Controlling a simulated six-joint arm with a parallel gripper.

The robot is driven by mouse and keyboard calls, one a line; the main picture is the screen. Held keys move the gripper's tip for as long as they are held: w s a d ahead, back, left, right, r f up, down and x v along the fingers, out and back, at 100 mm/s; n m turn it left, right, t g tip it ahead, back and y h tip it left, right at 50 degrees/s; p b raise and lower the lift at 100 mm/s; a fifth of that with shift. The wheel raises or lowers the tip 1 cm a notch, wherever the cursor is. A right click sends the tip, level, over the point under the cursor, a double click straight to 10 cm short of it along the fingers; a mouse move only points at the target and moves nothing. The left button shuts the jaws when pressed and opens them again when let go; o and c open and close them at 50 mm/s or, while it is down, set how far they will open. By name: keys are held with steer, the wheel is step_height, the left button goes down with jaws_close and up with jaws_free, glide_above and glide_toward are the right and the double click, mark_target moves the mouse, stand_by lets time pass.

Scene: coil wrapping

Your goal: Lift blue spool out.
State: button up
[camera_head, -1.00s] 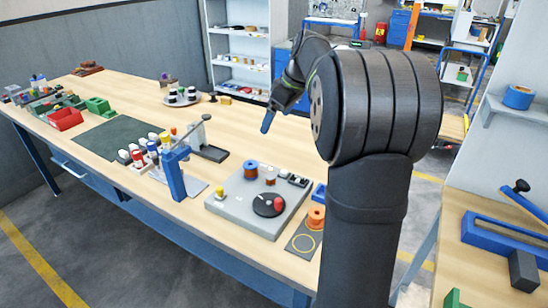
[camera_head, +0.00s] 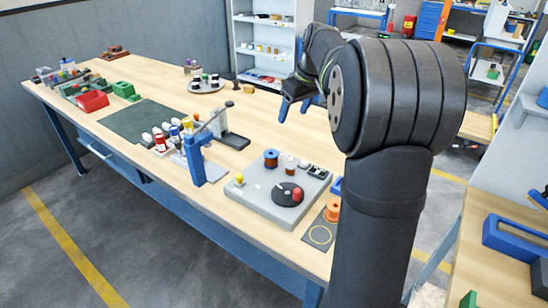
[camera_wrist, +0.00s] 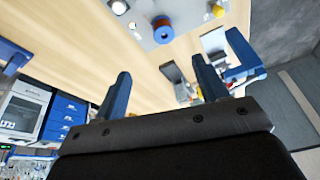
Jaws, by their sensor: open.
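A spool with a blue top and copper-brown winding (camera_head: 271,158) stands on the grey machine (camera_head: 262,199) on the bench. It also shows in the wrist view as a blue ring around a reddish centre (camera_wrist: 162,29). I cannot tell from the pictures which one the task means. My gripper (camera_head: 295,106) is open and empty above the far side of the bench, apart from all spools. Its two blue fingers are spread in the wrist view (camera_wrist: 160,70).
The machine also carries a black disc with a red knob (camera_head: 289,192) and a yellow-topped peg (camera_head: 239,180). An orange spool (camera_head: 332,211) stands on a dark pad at the right. A dark green mat (camera_head: 146,120) lies bare at the left.

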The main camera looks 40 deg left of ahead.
mark_target(271, 155)
steer(key=s+a+f+m+t+h, duration=0.35)
steer(key=s+a+m, duration=0.35)
steer(key=m, duration=0.6)
steer(key=shift+t+y, duration=0.25)
steer(key=x, duration=1.2)
steer(key=w+a+x, duration=0.1)
steer(key=x, duration=0.5)
steer(key=shift+w, duration=0.1)
steer(key=c, duration=1.1)
